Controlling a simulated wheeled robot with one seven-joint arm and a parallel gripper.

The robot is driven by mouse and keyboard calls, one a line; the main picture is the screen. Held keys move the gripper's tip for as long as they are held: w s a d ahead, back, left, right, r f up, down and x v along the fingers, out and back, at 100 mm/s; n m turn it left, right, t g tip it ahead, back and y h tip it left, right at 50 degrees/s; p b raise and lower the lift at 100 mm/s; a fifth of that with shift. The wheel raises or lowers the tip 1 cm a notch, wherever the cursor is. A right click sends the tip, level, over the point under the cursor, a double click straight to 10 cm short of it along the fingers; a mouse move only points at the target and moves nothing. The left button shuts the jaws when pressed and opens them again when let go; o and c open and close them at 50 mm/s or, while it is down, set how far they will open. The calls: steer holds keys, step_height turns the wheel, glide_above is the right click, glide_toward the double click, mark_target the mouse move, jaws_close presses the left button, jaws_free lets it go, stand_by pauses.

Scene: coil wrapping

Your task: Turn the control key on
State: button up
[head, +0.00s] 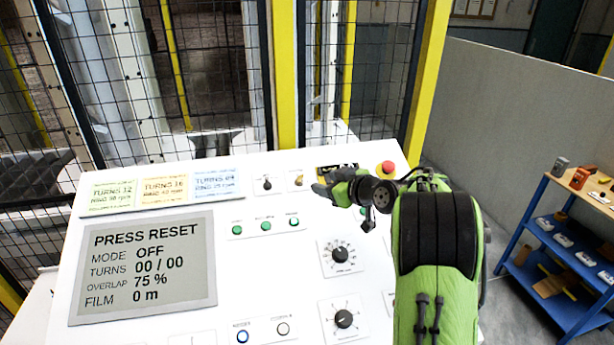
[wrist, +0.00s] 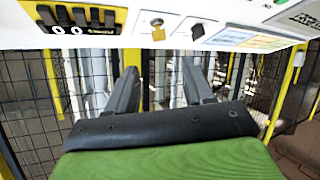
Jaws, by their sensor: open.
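The control key (head: 299,181) is a small brass-yellow key near the top edge of the white panel (head: 150,325), just left of my gripper. In the wrist view the brass key (wrist: 158,33) stands in a round silver lock, ahead of the fingers and apart from them. My gripper (head: 322,190) reaches left over the upper panel. In the wrist view my gripper (wrist: 160,68) shows two dark fingers spread apart with nothing between them. The screen (head: 145,265) reads PRESS RESET, MODE OFF, TURNS 00/00, OVERLAP 75 %, FILM 0 m.
A black selector knob (head: 267,184) sits left of the key. A red button (head: 386,168), green buttons (head: 266,226) and dials (head: 340,255) are on the panel. Mesh fencing (head: 230,70) stands behind. A blue shelf (head: 560,260) is at right.

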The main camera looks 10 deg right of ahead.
mark_target(300, 177)
steer(key=p+x, duration=0.3)
steer(key=x, duration=0.9)
steer(key=shift+w+f+p, duration=0.1)
steer(key=shift+w+p, duration=0.2)
steer(key=shift+p, duration=0.05)
jaws_close()
